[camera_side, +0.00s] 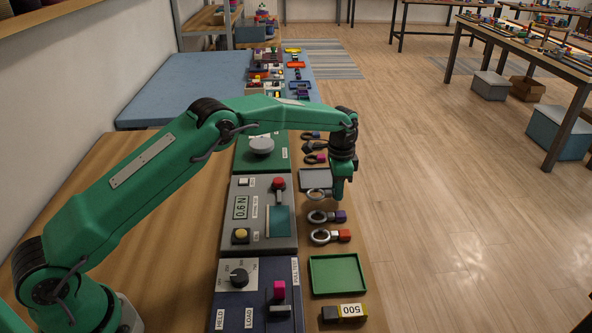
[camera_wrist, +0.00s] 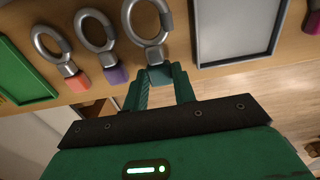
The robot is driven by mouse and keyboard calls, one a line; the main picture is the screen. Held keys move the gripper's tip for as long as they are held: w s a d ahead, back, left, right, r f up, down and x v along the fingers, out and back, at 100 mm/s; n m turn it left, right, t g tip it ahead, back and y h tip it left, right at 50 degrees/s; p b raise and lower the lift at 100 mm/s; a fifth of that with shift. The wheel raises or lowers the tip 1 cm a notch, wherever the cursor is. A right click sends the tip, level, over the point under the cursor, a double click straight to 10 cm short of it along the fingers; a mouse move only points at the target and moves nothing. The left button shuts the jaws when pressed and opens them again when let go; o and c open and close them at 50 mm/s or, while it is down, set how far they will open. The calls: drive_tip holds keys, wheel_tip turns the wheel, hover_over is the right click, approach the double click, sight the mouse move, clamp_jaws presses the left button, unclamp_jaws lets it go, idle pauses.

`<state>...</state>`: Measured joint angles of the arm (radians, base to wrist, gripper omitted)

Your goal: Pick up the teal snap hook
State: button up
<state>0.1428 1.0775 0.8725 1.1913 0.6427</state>
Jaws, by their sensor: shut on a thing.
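The teal snap hook (camera_wrist: 154,52) has a silver oval ring and a teal end block. In the wrist view my gripper (camera_wrist: 161,84) has its two fingers shut on the teal block, with the ring pointing away from me. In the side view my gripper (camera_side: 338,198) points down at the right edge of the bench, and the silver ring (camera_side: 316,194) shows just left of the fingers. The teal block is hidden there by the fingers. The hook appears level with the bench top; I cannot tell whether it touches it.
A purple-ended hook (camera_side: 328,217) and a red-ended hook (camera_side: 330,237) lie close in front. A grey tray (camera_side: 312,180) is just behind. A green tray (camera_side: 338,273) lies nearer the front. Control boxes, one reading 0.6 N (camera_side: 262,213), stand to the left.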

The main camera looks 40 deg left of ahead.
wheel_tip(320, 180, up, 2)
drive_tip(key=shift+d+r, duration=0.1)
drive_tip(key=shift+d, duration=0.05)
drive_tip(key=s+d+r, duration=0.6)
drive_tip(key=s+d, duration=0.1)
drive_tip(key=d, duration=0.1)
drive_tip(key=shift+s+d+r, duration=0.15)
drive_tip(key=shift+d+r, duration=0.15)
drive_tip(key=shift+d, duration=0.1)
